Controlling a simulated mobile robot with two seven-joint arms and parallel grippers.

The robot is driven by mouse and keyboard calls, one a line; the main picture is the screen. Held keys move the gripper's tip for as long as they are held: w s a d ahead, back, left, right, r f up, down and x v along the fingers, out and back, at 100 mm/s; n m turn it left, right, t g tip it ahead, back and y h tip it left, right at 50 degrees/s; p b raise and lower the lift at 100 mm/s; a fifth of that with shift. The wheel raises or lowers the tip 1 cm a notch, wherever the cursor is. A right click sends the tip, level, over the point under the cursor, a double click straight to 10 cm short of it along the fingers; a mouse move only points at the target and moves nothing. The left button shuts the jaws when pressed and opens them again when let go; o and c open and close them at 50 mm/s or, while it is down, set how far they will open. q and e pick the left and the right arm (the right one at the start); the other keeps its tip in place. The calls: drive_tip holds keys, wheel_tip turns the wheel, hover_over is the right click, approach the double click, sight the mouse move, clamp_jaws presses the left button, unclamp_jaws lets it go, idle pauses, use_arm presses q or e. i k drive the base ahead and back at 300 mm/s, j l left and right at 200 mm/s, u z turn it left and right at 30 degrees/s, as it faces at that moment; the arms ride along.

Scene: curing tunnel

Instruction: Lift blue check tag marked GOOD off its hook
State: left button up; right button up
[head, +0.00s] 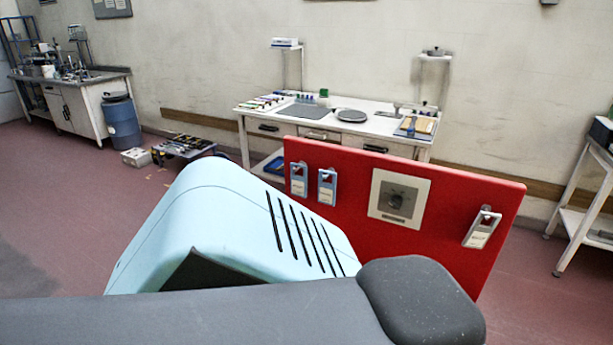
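A red panel (345,165) stands in the middle of the head view. Two blue-framed tags with white labels hang side by side on its left part, the left tag (299,181) and the second tag (327,188). A third tag (482,228), with a paler grey-blue frame, hangs tilted near the panel's right edge. The writing on all three is too small to read, so I cannot tell which is marked GOOD. Their hooks are hard to make out. Neither of my grippers is in view.
A square plate with a dark knob (400,198) sits between the tags. A light blue slotted form and dark grey rounded shapes fill the foreground and cover the panel's lower left. Behind stands a white workbench (240,112); a white shelf (585,222) is at right.

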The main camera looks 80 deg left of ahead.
sight(298, 183)
drive_tip(key=z, duration=0.75)
drive_tip(key=j+z, duration=0.15)
drive_tip(key=z, duration=1.3)
drive_tip(key=k+z, duration=0.1)
drive_tip(key=z, duration=1.35)
drive_tip(key=k+z, duration=0.1)
drive_tip(key=z, duration=0.65)
drive_tip(key=l+z, duration=0.1)
drive_tip(key=z, duration=0.65)
drive_tip(key=l+z, duration=0.1)
drive_tip(key=z, duration=3.5)
